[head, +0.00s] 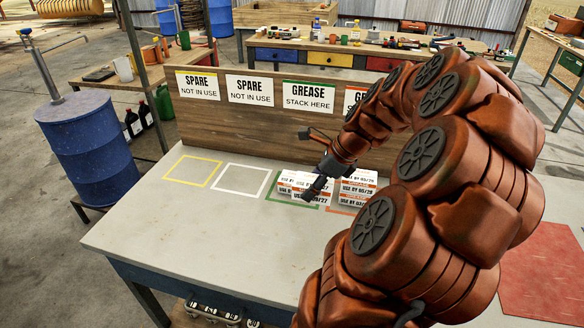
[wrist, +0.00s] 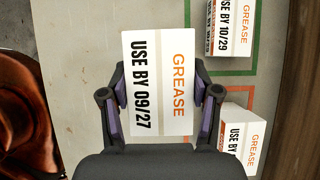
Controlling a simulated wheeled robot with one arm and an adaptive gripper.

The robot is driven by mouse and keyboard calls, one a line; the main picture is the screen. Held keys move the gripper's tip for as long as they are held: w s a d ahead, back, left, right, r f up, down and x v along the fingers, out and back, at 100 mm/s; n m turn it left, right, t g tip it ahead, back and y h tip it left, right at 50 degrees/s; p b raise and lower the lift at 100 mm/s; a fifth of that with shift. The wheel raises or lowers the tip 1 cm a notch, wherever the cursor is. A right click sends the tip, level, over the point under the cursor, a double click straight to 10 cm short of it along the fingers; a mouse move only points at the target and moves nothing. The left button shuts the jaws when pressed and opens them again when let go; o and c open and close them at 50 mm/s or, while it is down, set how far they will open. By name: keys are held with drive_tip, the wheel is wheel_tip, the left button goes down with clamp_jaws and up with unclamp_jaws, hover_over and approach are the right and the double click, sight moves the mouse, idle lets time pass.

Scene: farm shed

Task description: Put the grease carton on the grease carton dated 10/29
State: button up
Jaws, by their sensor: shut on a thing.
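My gripper (wrist: 160,105) is shut on a white grease carton (wrist: 158,62) marked USE BY 09/27, with a finger on each side of it. In the head view my gripper (head: 316,188) is over the bench, near the green outline, and partly covers the cartons there. The grease carton dated 10/29 (wrist: 232,28) stands inside the green outline (wrist: 254,50), at the top right of the wrist view, apart from the held carton. In the wrist view the held carton looks larger and nearer than it.
More grease cartons (head: 358,184) stand in the orange outline, right of the green one; one also shows in the wrist view (wrist: 242,135). A yellow outline (head: 193,171) and a white outline (head: 240,180) are empty. A wooden board (head: 220,122) with signs rises behind.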

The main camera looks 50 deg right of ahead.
drive_tip(key=p, duration=0.3)
approach(289, 177)
drive_tip(key=shift+w+a+f, duration=0.3)
drive_tip(key=shift+a, duration=0.25)
drive_tip(key=shift+w+a+f, duration=0.25)
drive_tip(key=shift+a+f, duration=0.05)
drive_tip(key=shift+a, duration=0.2)
drive_tip(key=shift+w+d+f, duration=0.25)
drive_tip(key=shift+w+d, duration=0.15)
drive_tip(key=shift+w, duration=0.3)
drive_tip(key=shift+f+p, duration=0.6)
drive_tip(key=shift+f, duration=1.05)
drive_tip(key=shift+f, duration=0.15)
drive_tip(key=o, duration=1.3)
drive_tip(key=shift+o, duration=0.2)
drive_tip(key=b+v, duration=0.2)
drive_tip(key=v, duration=1)
